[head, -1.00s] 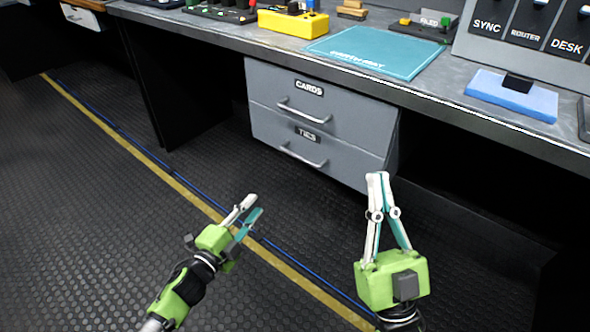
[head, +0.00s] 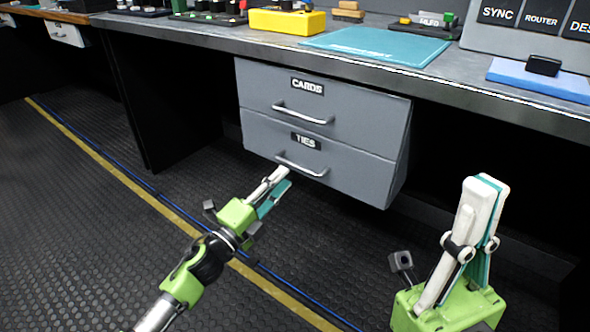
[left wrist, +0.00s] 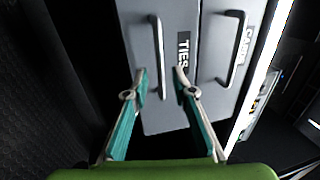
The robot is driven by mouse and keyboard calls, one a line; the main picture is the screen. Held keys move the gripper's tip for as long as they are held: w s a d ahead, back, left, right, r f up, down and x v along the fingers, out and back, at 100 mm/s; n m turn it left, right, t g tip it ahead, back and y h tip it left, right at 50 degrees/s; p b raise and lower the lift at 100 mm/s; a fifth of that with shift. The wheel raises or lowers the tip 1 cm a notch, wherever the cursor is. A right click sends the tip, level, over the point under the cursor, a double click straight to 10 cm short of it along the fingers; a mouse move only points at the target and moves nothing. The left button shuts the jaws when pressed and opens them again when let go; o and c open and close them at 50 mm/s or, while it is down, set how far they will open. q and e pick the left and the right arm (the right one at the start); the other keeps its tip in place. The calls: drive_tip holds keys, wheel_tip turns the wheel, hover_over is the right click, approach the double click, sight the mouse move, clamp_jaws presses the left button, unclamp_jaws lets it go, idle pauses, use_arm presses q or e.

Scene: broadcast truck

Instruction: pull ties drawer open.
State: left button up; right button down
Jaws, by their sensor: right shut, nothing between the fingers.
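The grey ties drawer (head: 345,172), with a black TIES label, is shut under the counter. Its silver bar handle (head: 302,168) also shows lengthwise in the left wrist view (left wrist: 158,55). My left gripper (head: 282,176) is open, its tips just below and left of that handle. In the left wrist view the open fingers (left wrist: 159,76) point at the drawer front, with the handle lined up between their tips. I cannot tell whether they touch it. My right gripper (head: 484,186) is shut and empty, upright to the right of the drawers.
The cards drawer (head: 365,115) sits shut directly above, with its own handle (head: 303,114). The counter (head: 250,43) overhangs both and carries a yellow box (head: 287,21), a teal mat (head: 378,44) and a blue pad (head: 540,76). The floor in front of the drawers is clear.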

sight(295, 164)
use_arm(q)
drive_tip(key=b+x, duration=0.1)
drive_tip(key=x, duration=0.5)
drive_tip(key=shift+w+d, duration=0.2)
clamp_jaws()
